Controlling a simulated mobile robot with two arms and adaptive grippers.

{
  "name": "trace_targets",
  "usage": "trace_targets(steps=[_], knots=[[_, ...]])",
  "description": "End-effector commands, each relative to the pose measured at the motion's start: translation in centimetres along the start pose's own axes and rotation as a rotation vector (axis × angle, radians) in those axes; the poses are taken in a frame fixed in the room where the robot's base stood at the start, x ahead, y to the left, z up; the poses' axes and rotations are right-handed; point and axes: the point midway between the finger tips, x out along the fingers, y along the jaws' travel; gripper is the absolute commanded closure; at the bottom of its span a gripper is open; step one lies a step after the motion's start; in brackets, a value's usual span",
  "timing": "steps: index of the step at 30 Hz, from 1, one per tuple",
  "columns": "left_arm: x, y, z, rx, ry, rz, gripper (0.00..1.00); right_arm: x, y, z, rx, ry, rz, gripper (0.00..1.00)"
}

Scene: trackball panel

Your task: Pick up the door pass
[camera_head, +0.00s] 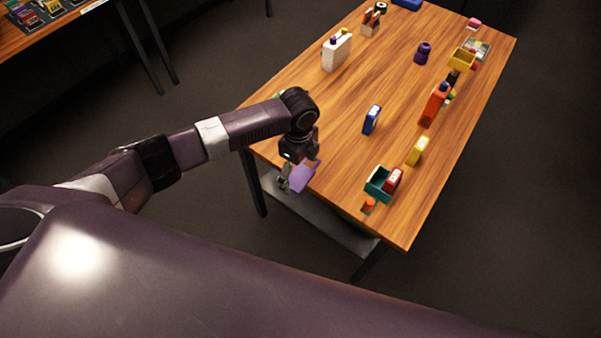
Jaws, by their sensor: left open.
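My left gripper (296,178) points down at the near left edge of the wooden table and is open. A flat purple piece (303,177) shows right beside its fingers, at the table edge. An orange-brown bit is just above it, partly hidden by the gripper. I cannot tell whether the purple piece is the door pass, or whether the fingers touch it. No other thing can be made out surely as the door pass. My right gripper is not in view.
The table (340,165) holds a blue box (371,119), a green bin (378,186) with a red item (393,179), a yellow item (418,150), an orange box (433,105) and a white container (336,52). The middle of the table is largely clear. Another table stands upper left.

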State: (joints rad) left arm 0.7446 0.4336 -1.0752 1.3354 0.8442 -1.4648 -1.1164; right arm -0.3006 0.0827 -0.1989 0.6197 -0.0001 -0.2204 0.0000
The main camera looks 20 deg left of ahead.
Motion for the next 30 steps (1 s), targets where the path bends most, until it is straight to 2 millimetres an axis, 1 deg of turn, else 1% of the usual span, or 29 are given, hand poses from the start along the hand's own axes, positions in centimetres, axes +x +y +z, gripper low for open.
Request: trace_targets(steps=[3,10,21,30], knots=[[0.81,0.04,-0.07,0.001,0.0,0.001,0.15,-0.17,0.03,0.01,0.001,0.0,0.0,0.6],[0.95,0.01,-0.04,0.001,0.0,-0.001,0.15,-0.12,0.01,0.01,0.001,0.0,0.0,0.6],[0.91,0.01,-0.02,0.0,0.0,-0.001,0.55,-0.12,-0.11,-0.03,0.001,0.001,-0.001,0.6],[0.71,-0.02,-0.02,0.0,0.0,-0.001,0.56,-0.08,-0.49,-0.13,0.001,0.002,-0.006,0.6]])
